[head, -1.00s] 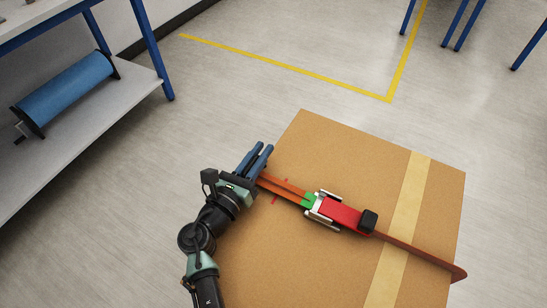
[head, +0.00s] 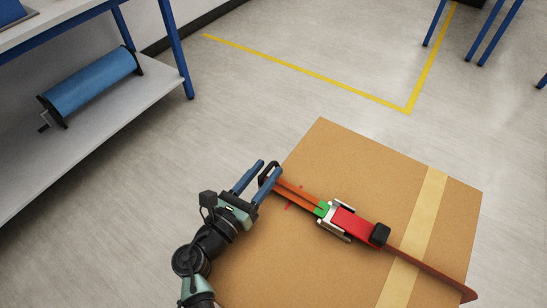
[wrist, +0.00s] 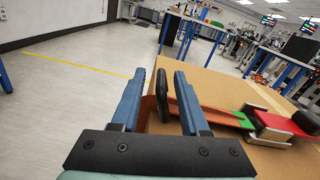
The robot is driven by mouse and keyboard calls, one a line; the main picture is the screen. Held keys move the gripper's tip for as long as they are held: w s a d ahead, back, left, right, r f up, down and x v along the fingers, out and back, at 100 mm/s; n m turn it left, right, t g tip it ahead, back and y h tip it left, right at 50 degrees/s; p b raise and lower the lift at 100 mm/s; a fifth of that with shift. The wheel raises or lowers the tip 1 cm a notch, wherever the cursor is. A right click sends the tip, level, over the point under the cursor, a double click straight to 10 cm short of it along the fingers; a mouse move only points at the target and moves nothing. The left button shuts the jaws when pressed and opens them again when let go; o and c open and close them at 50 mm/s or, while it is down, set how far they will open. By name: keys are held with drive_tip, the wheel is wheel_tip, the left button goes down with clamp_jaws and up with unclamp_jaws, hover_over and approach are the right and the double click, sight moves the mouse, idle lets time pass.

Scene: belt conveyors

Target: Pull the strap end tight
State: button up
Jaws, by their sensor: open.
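An orange strap (head: 297,192) runs over the cardboard box (head: 240,275) to a metal buckle (head: 337,220) with a green part (head: 322,208) and a red lever (head: 352,225). My gripper (head: 265,167) is open at the box's left edge, by the strap's left end. A black rounded end piece (wrist: 186,98) shows beside the right finger in the wrist view; its lower part is hidden. Orange strap (wrist: 151,103) also shows between the fingers. I cannot tell whether either finger touches it.
The lever has a black knob (head: 379,234). Tan tape (head: 424,215) crosses the box. A shelf with a blue roll (head: 90,85) stands at left. The floor beyond the box is clear, with a yellow line (head: 300,67).

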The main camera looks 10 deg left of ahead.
drive_tip(key=v, duration=0.8)
drive_tip(key=shift+s+p, duration=0.15)
drive_tip(key=shift+p, duration=0.2)
drive_tip(key=w+d+r+m, duration=0.1)
drive_tip(key=w+r+m, duration=0.3)
drive_tip(key=m, duration=0.1)
wheel_tip(320, 180, up, 23)
drive_tip(key=m+t+y, duration=0.2)
drive_tip(key=m+y, duration=0.1)
drive_tip(key=m, duration=1.4)
hover_over(268, 167)
drive_tip(key=w+d, duration=0.3)
drive_tip(key=s+d+r+m+t+y, duration=0.1)
drive_tip(key=s+d+r+m+t, duration=0.2)
drive_tip(key=s+r, duration=0.5)
drive_tip(key=s+d+r+m+t+y, duration=0.1)
drive_tip(key=s+r+m+t+y, duration=0.3)
drive_tip(key=r, duration=0.9)
drive_tip(key=s+d+r+m+t+h, duration=0.15)
drive_tip(key=s+r+m, duration=0.35)
drive_tip(key=r, duration=0.5)
wheel_tip(268, 167, up, 16)
drive_tip(key=w+p, duration=0.1)
drive_tip(key=p, duration=1.6)
drive_tip(key=shift+w+d+p, duration=0.15)
drive_tip(key=shift+w+p, duration=0.15)
